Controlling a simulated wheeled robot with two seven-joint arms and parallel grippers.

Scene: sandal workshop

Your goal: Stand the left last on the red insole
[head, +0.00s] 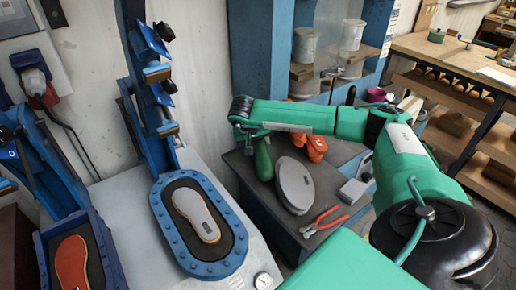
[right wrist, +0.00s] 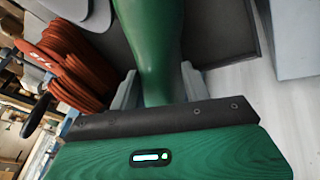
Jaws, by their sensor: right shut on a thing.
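The red insole (head: 72,262) lies in a dark-lined blue frame at the lower left of the head view. A green last (head: 263,160) hangs below my right gripper (head: 250,138), over the edge of the dark bench. My right gripper is shut on this last, which also shows between the fingers in the right wrist view (right wrist: 150,40). Whether it is the left last I cannot tell. The last is well to the right of the red insole. My left gripper is not in view.
A second blue frame (head: 165,228) holds a beige insole (head: 196,215) between the last and the red insole. Blue uprights rise behind both frames. The dark bench (head: 328,183) bears a grey sole-shaped piece (head: 295,186), orange-red pieces (head: 314,145) and red-handled pliers (head: 324,222).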

